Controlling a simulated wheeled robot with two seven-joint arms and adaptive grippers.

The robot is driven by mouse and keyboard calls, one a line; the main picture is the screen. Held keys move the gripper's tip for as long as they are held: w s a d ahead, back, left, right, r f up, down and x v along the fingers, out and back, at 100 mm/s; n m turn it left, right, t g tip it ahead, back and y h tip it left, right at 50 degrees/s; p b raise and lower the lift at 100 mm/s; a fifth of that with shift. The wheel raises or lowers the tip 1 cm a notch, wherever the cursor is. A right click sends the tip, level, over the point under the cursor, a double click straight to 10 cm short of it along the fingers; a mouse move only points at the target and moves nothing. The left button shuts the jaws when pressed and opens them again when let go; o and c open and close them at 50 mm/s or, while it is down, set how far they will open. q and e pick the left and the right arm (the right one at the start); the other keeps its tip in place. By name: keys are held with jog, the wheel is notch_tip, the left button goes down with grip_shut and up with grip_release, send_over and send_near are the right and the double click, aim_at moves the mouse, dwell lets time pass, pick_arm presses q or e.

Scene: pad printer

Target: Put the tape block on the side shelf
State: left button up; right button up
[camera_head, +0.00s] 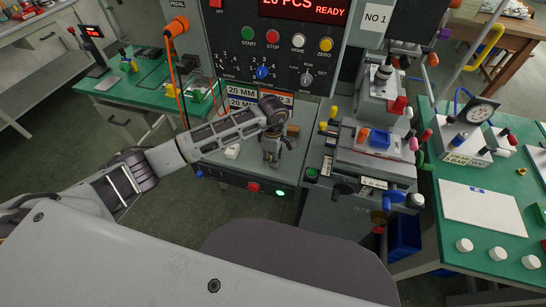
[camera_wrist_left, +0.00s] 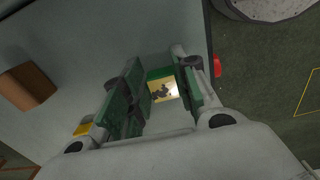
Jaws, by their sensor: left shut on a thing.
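My left gripper (camera_head: 272,158) is over the grey shelf (camera_head: 222,168) at the front of the control cabinet, pointing down. In the left wrist view its green-padded fingers (camera_wrist_left: 160,95) are closed around a small block with a green edge and a yellowish, dark-marked face (camera_wrist_left: 164,89). This looks like the tape block; the fingers hide much of it. In the head view the gripper hides it, and I cannot tell whether it touches the shelf. My right gripper is not in view.
A brown block (camera_head: 293,130) lies on the shelf beside the gripper; it also shows in the left wrist view (camera_wrist_left: 28,87). A small white piece (camera_head: 232,151) lies to the left. The pad printer (camera_head: 372,160) stands close on the right. A dark stool seat (camera_head: 290,255) is in front.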

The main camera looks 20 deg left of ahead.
pick_arm(q)
jog(key=shift+f, duration=0.15)
dwell(0.3)
jog(key=o, duration=0.5)
jog(key=shift+o, duration=1.9)
jog(key=shift+r, duration=0.2)
